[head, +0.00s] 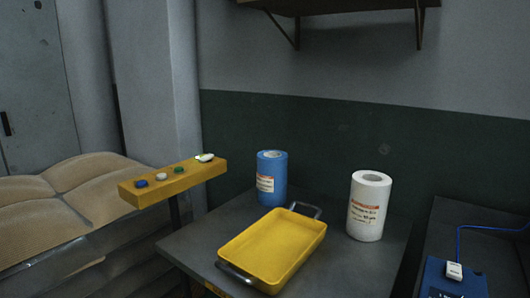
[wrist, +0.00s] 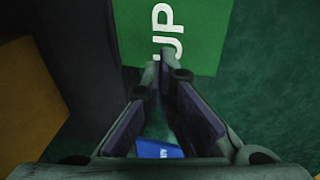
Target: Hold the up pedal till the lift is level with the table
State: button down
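A green pedal (wrist: 180,30) with white letters reading "UP" fills the top middle of the wrist view. My gripper (wrist: 161,68) is over its lower edge with the fingertips together and nothing seen between them. I cannot tell whether the tips press on the pedal. A blue pedal (wrist: 158,149) shows partly between the finger bases. In the head view a dark grey top (head: 190,243) carries a yellow tray, and another dark top (head: 490,248) stands to its right across a gap. Which one is the lift, and whether they are level, is not clear.
The yellow tray (head: 232,246) has metal handles. A blue roll (head: 272,180) and a white roll (head: 368,210) stand behind it. A yellow bar (head: 205,175) with small coloured pieces stands at left, by stacked sacks (head: 55,205). A blue box (head: 440,280) lies at right.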

jog(key=shift+g, duration=0.5)
jog(key=s+f, duration=0.1)
jog(key=f, duration=0.3)
jog(key=s+f, duration=0.1)
jog(key=f, duration=0.1)
jog(key=shift+s+d+f, duration=0.2)
jog(key=shift+s+d, duration=0.05)
jog(key=shift+s, duration=0.05)
jog(key=r+p, duration=0.2)
jog(key=p, duration=0.1)
jog(key=s+r+p, duration=0.1)
jog(key=p, duration=0.1)
jog(key=shift+r+p, duration=0.4)
jog(key=shift+a+r, duration=0.15)
jog(key=shift+r, duration=0.15)
jog(key=shift+r+p, duration=0.15)
jog(key=shift+p, duration=0.2)
